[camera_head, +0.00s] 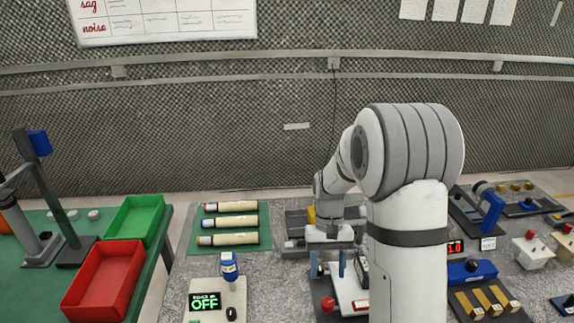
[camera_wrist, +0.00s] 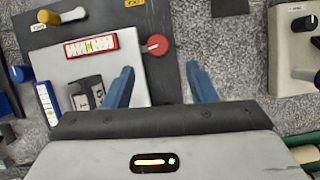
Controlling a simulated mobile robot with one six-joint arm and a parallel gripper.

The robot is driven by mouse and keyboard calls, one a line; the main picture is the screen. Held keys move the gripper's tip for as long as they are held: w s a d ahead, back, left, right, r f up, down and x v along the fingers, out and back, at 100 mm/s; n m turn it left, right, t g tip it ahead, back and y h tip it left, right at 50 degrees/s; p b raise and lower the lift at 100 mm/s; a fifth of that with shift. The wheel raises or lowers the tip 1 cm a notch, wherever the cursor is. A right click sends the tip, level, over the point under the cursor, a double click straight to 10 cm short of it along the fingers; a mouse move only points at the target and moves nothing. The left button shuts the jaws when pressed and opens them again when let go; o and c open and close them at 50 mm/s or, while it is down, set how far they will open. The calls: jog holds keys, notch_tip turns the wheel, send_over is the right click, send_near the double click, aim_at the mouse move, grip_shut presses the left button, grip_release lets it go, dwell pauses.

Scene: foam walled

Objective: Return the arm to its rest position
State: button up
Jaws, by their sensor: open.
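My gripper (camera_head: 328,268) hangs from my white arm, pointing down over the grey worktable. Its two blue fingers are apart, with nothing between them. In the wrist view my gripper (camera_wrist: 160,80) is open above a dark board carrying a light plate (camera_wrist: 130,66). A red and white level strip (camera_wrist: 91,45) lies on the plate, and a red knob (camera_wrist: 157,44) sits to its right, near the gap between the fingers. I cannot tell how high the fingers are above the board. My arm hides part of the table in the head view.
A blue-topped device (camera_head: 229,267) stands left of my gripper, behind an OFF display (camera_head: 206,302). Cream cylinders lie on a green mat (camera_head: 262,222). A grey tray (camera_head: 293,218) is behind my gripper. Red (camera_head: 84,302) and green (camera_head: 148,208) bins are left; several devices crowd the right.

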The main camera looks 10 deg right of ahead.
jog(key=s+r+n+t, duration=0.1)
jog(key=s+r+t, duration=0.6)
jog(key=s+r, duration=0.7)
jog(key=s, duration=0.2)
jog(key=shift+s+a+r+t, duration=0.2)
jog(key=shift+s+a+t, duration=0.15)
jog(key=shift+t, duration=0.05)
jog(key=shift+c, duration=0.2)
